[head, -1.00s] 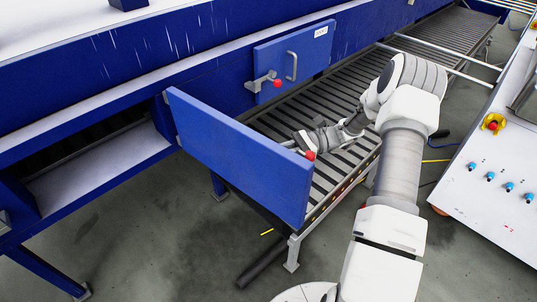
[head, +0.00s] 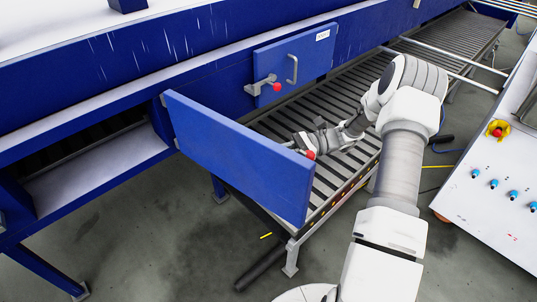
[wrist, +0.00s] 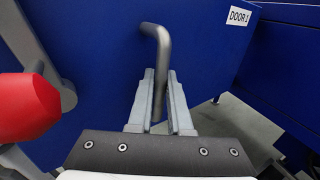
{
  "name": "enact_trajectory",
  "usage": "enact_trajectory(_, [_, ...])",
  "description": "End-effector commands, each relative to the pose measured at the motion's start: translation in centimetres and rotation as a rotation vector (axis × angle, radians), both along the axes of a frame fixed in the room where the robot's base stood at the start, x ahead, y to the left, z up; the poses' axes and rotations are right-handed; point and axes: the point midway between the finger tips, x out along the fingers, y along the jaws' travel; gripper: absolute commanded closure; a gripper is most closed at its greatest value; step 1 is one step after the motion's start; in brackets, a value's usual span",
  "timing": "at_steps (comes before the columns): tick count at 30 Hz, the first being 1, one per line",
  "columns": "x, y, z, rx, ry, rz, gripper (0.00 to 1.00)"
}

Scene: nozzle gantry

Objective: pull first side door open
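The first side door (head: 240,155) is a blue panel standing swung out from the blue machine, hinged at its left end. A latch lever with a red knob (wrist: 25,108) is left of the handle. In the head view my gripper (head: 302,141) is behind the door's top edge, its fingertips partly hidden, beside the red knob (head: 310,155).
A second blue door (head: 300,60) with a handle and red-knobbed lever is shut on the machine. A slatted roller conveyor (head: 345,140) runs below my arm. A white control cabinet (head: 500,215) stands at right.

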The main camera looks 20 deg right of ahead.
Motion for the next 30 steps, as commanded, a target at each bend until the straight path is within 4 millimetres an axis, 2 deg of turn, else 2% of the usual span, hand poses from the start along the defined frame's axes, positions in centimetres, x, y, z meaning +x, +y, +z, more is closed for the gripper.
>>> enact_trajectory(1, [0.2, 0.3, 0.2, 0.005, -0.004, 0.000, 0.79])
enact_trajectory(5, [0.1, 0.2, 0.2, 0.003, -0.003, 0.001, 0.56])
enact_trajectory(6, [0.1, 0.2, 0.1, 0.003, -0.002, 0.001, 0.53])
enact_trajectory(17, [0.1, -0.3, 0.0, 0.001, -0.001, -0.001, 0.53])
enact_trajectory(20, [0.1, -1.5, -0.1, 0.001, -0.002, -0.001, 0.53])
enact_trajectory(23, [0.2, -3.4, -0.1, 0.000, -0.002, -0.003, 0.53])
enact_trajectory(30, [0.5, -9.3, -0.2, 0.000, -0.002, -0.002, 0.53])
